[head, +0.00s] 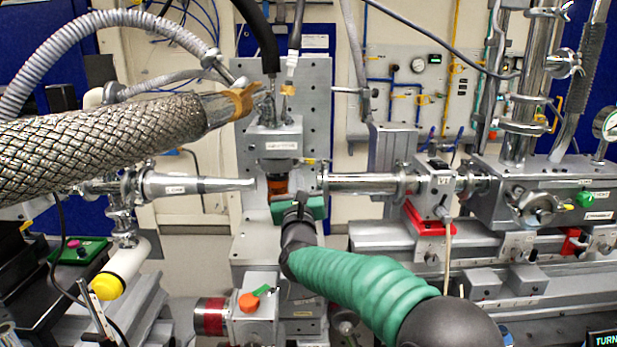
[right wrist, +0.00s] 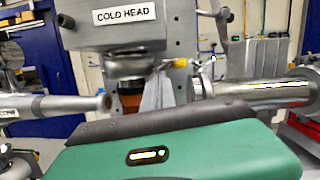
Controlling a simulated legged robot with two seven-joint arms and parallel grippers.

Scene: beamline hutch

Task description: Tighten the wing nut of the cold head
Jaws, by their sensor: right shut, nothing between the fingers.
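The cold head (head: 276,140) is a grey block with a printed label in the middle of the head view. Its "COLD HEAD" label also shows on the block in the right wrist view (right wrist: 120,42). An amber and dark cylinder (right wrist: 130,98) sits below its round flange. A small yellow piece (right wrist: 190,65) sticks out at the block's right side; I cannot tell whether it is the wing nut. My right gripper (head: 300,197), on the green-sleeved arm, is in front of and just below the cold head. Its fingers (right wrist: 153,92) are shut and empty. My left gripper is out of view.
A thick braided hose (head: 100,135) crosses the upper left. Steel pipes run left (head: 195,186) and right (head: 362,183) of the cold head. A red-based valve block (head: 434,190) stands to the right. A motor with an orange knob (head: 249,302) is below.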

